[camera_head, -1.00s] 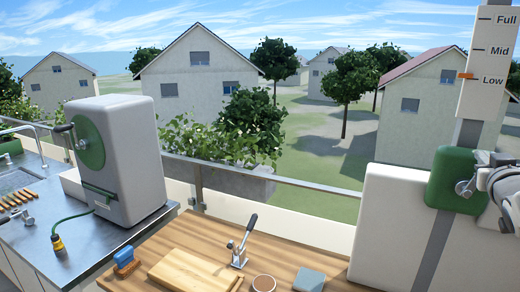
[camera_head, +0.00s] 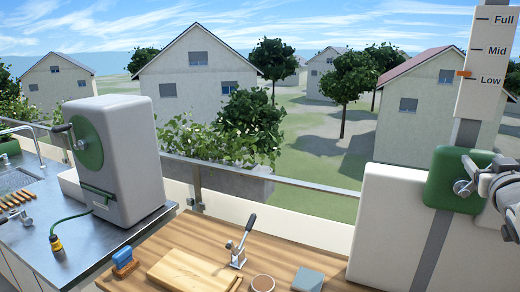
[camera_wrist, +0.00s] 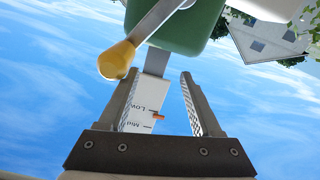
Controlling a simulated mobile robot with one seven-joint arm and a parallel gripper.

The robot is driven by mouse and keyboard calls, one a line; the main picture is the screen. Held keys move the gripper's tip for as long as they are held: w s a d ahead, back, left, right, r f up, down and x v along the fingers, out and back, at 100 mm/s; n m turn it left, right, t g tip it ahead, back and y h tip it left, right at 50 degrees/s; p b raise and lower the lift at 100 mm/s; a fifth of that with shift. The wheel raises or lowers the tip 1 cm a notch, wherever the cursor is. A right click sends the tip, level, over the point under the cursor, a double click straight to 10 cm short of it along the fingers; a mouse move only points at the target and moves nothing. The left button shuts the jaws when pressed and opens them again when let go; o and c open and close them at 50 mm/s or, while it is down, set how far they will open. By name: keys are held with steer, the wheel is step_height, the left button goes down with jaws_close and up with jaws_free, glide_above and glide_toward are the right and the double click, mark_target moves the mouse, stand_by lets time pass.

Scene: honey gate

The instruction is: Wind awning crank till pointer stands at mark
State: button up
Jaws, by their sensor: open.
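The green crank box (camera_head: 457,180) is on the grey post at the right, with a metal crank hub on its front. In the wrist view the crank's metal arm (camera_wrist: 160,20) ends in a yellow knob (camera_wrist: 116,61). The white scale board (camera_head: 487,60) reads Full, Mid and Low from top to bottom. The orange pointer (camera_head: 463,73) stands just above the Low mark; it also shows in the wrist view (camera_wrist: 158,117). My gripper (camera_wrist: 160,73) is open and empty, with the knob outside its left finger. In the head view its fingers cannot be made out.
A white cabinet panel (camera_head: 385,225) stands behind the post. A wooden table with a cutting board (camera_head: 190,272), lever tool (camera_head: 241,243), cup (camera_head: 263,283) and blue-grey block (camera_head: 308,280) is at lower middle. A grey machine (camera_head: 125,150) stands on the left counter.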

steer(key=v, duration=0.4)
steer(key=shift+s+a, duration=0.1)
steer(key=shift+s, duration=0.1)
stand_by(0.3)
